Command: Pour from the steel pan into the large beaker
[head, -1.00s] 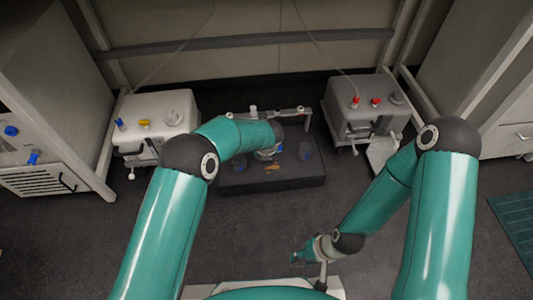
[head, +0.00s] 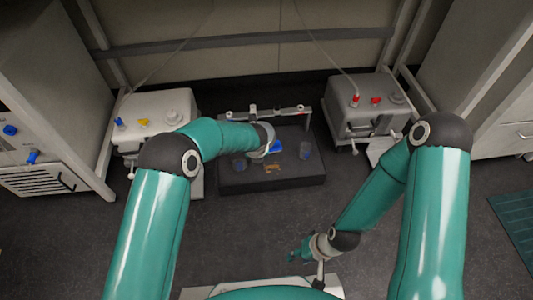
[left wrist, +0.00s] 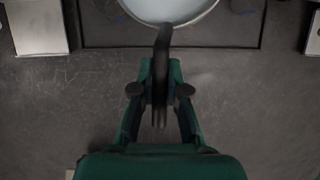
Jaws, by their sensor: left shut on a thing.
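In the left wrist view my left gripper (left wrist: 160,95) is shut on the dark handle of the steel pan (left wrist: 172,8), whose round, pale bowl is cut off by the top edge. In the head view my left wrist hangs over the dark platform and hides most of the pan; a pale rim shows below it. I cannot tell which is larger. My right gripper (head: 302,251) is low near my base, too small to read, with nothing visible in it.
The dark platform (head: 290,183) has a rail stand (head: 290,111) at its back and a small orange-brown item (head: 271,169). A white machine (head: 150,115) stands left and a grey machine (head: 365,105) right. The floor in front is clear.

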